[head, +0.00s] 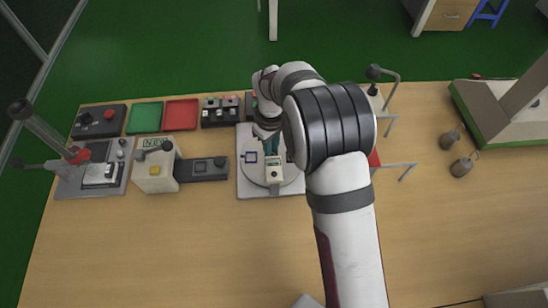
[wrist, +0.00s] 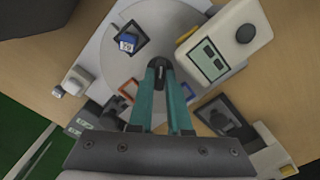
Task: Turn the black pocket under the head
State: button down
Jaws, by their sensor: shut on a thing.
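The round grey turntable (head: 255,175) lies on a pale base left of my arm; it fills the upper middle of the wrist view (wrist: 175,20). The black pocket (wrist: 141,36) is at its upper left and holds a small blue piece (wrist: 127,42) with a white mark. An orange pocket (wrist: 126,92) and a blue pocket (wrist: 189,93) sit nearer the gripper. The white head (wrist: 218,50) with a display overhangs the upper right, away from the black pocket. My gripper (wrist: 161,66), with teal fingers, is shut on a dark knob (wrist: 163,70) near the turntable's middle.
Green (head: 145,117) and red (head: 181,113) trays lie behind. Metal weights (head: 461,166) sit at the right.

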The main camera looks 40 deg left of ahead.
jog(key=m, duration=0.8)
jog(key=shift+m, duration=0.4)
jog(key=m, duration=0.8)
jog(key=c, duration=1)
grip_release()
jog(key=shift+r, duration=2.25)
